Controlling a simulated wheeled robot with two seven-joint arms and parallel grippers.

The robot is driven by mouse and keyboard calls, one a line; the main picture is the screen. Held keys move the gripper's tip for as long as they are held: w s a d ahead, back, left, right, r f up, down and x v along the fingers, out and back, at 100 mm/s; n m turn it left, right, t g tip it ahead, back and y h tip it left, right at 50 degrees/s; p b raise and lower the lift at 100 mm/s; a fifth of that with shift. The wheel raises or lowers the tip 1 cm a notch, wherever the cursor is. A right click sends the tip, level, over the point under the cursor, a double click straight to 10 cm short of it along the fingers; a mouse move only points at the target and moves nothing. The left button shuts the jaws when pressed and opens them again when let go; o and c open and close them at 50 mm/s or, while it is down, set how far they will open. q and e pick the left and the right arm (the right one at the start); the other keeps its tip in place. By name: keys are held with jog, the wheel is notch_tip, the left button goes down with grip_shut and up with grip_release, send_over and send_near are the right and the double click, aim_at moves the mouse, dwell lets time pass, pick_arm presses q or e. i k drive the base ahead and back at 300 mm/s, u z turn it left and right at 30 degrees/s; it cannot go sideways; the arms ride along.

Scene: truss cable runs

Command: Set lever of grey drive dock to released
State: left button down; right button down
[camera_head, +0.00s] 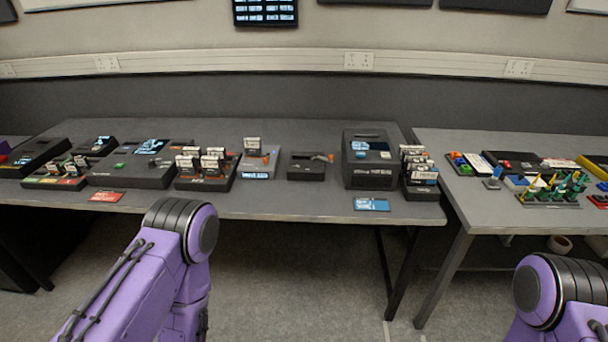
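The grey drive dock (257,172) sits on the left table near the middle of the view. It is a light grey box with a blue-white display strip on its front. A labelled cartridge (252,144) stands upright at its back. A small orange lever (265,157) shows on its top. It is too small to tell how the lever is set. Neither gripper is in view. Only purple links of my two arms show, low at the left and at the right edge, apart from the dock.
A dark dock (304,172) with an orange lever (322,157) stands just right of the grey one. A cartridge rack (203,183) stands close on its left. A tall black unit (367,165) and a blue card (371,204) are further right. Bare tabletop (285,205) lies in front.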

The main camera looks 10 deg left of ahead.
aim_at(266, 156)
jog(key=z, duration=0.15)
jog(key=k, duration=0.35)
jog(key=u, duration=0.8)
jog(key=i, duration=0.8)
jog(key=u, duration=0.7)
